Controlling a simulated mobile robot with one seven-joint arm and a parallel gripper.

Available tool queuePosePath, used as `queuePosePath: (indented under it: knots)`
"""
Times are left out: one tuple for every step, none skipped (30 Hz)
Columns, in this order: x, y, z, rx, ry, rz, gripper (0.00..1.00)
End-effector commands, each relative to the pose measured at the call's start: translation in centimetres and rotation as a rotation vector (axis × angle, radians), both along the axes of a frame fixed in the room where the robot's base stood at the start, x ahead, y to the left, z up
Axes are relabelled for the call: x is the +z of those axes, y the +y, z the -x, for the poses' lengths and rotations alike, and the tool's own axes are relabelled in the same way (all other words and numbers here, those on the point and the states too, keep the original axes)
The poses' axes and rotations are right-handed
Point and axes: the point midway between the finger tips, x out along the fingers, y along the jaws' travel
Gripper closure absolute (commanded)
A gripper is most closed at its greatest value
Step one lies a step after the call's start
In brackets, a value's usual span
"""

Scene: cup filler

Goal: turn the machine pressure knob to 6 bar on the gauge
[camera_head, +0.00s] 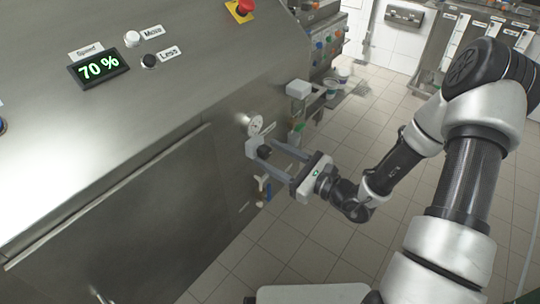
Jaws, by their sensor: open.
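The round white pressure gauge (255,124) is on the right end of the steel machine's front. Its needle and scale are too small to read. The dark pressure knob (264,152) sits just below the gauge, on a light grey block (251,148). My gripper (269,158) comes in from the right with its two fingers apart. The fingertips reach close to the knob, one on its upper right and one on its lower left. I cannot tell whether they touch it.
The steel machine (90,190) fills the left side, with a speed display (98,68) reading 70 % and a red emergency button (241,8) on top. Small valves (263,188) hang below the knob. The tiled floor (300,235) is clear.

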Motion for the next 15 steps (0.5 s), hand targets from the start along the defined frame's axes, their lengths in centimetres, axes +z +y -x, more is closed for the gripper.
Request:
queuePosePath:
  knots:
    - [-0.01,0.34,-0.23,0.001,-0.001,-0.001,0.52]
    - [0.00,0.47,-0.31,0.001,-0.001,-0.001,0.52]
    - [0.01,0.59,-0.40,0.001,-0.001,-0.001,0.52]
    - [0.02,0.64,-0.45,0.000,-0.001,-0.001,0.52]
    - [0.03,0.68,-0.48,0.000,-0.001,-0.001,0.52]
    - [0.04,0.70,-0.51,0.000,0.000,-0.001,0.52]
    - [0.04,0.71,-0.52,0.000,0.000,-0.001,0.52]
    - [0.04,0.70,-0.53,0.000,0.000,-0.001,0.52]
    - [0.05,0.70,-0.52,0.000,0.000,-0.001,0.52]
    - [0.04,0.69,-0.52,0.000,0.000,-0.001,0.52]
    - [0.04,0.69,-0.52,0.000,0.000,-0.001,0.52]
    - [0.04,0.68,-0.51,0.000,0.000,-0.001,0.54]
    - [0.04,0.68,-0.51,0.000,-0.001,-0.001,0.59]
    - [0.04,0.69,-0.50,0.000,-0.001,-0.001,0.64]
    - [0.04,0.68,-0.50,0.000,-0.001,-0.001,0.71]
